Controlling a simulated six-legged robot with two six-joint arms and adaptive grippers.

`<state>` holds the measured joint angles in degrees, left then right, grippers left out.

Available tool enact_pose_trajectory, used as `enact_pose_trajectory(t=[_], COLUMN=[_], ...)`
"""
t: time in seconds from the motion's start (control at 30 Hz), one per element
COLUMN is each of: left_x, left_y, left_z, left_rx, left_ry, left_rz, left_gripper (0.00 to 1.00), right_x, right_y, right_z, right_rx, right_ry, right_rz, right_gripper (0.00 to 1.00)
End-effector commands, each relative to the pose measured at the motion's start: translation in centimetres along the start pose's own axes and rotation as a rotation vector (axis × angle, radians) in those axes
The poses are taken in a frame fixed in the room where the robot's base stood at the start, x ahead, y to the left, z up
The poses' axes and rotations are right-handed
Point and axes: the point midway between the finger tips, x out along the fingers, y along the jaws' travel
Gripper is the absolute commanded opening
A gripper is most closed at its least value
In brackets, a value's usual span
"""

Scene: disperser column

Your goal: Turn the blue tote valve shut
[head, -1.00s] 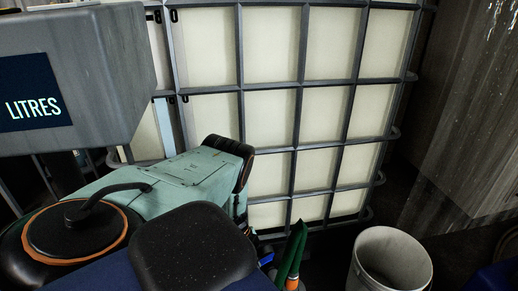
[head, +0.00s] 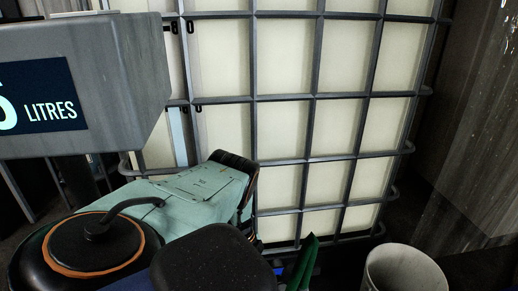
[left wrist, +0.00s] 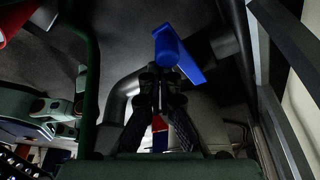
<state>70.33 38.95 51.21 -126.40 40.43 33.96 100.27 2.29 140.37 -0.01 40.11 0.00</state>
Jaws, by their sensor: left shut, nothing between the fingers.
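The blue valve handle (left wrist: 178,55) shows in the left wrist view, just beyond my left fingertips and slightly to their right. It is a T-shaped lever beside a grey pipe (left wrist: 122,98). My left gripper (left wrist: 160,78) is shut and empty, its dark fingers pointing toward the handle. I cannot tell whether the fingertips touch it. In the head view the caged tote (head: 280,125) stands behind my left arm. The valve cannot be made out clearly there; a small blue patch (head: 279,271) shows low beside the arm. My right gripper is not in view.
Grey cage bars (left wrist: 285,120) run close along the right in the left wrist view. A green upright bar (left wrist: 88,75) stands at the left. In the head view a pale bucket (head: 402,270) is at the lower right. A grey box marked LITRES (head: 100,85) is at the upper left.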

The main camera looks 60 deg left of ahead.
Motion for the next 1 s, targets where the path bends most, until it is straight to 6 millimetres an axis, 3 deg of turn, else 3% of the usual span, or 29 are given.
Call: enact_pose_trajectory(t=[0.37,0.63,1.0], left_x=[-0.1,0.4,-6.4], left_y=[0.1,1.9,0.6], left_z=[0.3,-3.0,-3.1], left_rx=[-0.003,-0.004,-0.005], left_ry=[-0.01,-0.004,-0.001], left_rz=[-0.005,-0.001,-0.004], left_gripper=[0.0,0.0,0.0], right_x=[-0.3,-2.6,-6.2], right_y=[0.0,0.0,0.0], right_z=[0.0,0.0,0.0], right_rx=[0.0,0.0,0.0], right_ry=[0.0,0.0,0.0], right_rz=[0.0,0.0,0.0], right_gripper=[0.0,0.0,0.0])
